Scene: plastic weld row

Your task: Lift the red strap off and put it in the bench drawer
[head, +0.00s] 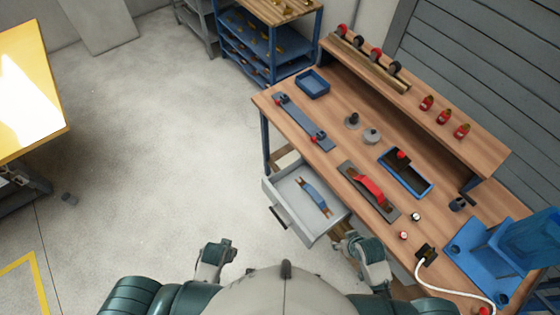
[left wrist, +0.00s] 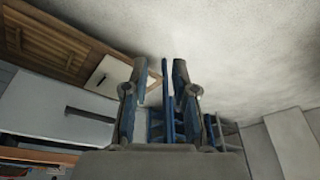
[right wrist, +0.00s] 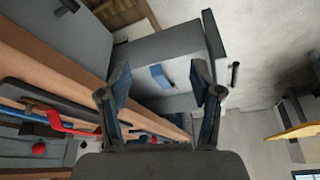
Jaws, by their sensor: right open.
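The red strap (head: 370,186) lies along a dark plate (head: 349,170) on the bench, and it also shows at the left of the right wrist view (right wrist: 62,124). The bench drawer (head: 280,207) is pulled open below the bench's front edge. A blue strap-like piece (head: 316,194) lies inside it. My right gripper (head: 349,241) is open and empty, near the drawer's near corner and short of the red strap. My left gripper (head: 222,248) is open and empty, over the floor left of the drawer; its spread fingers show in the left wrist view (left wrist: 160,72).
The wooden bench (head: 330,88) also holds a blue-framed tray (head: 428,186), a long blue plate (head: 300,120) with red clamps, small knobs and a blue bin (head: 313,85). A white cable (head: 455,284) and blue fixture (head: 480,250) stand at right.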

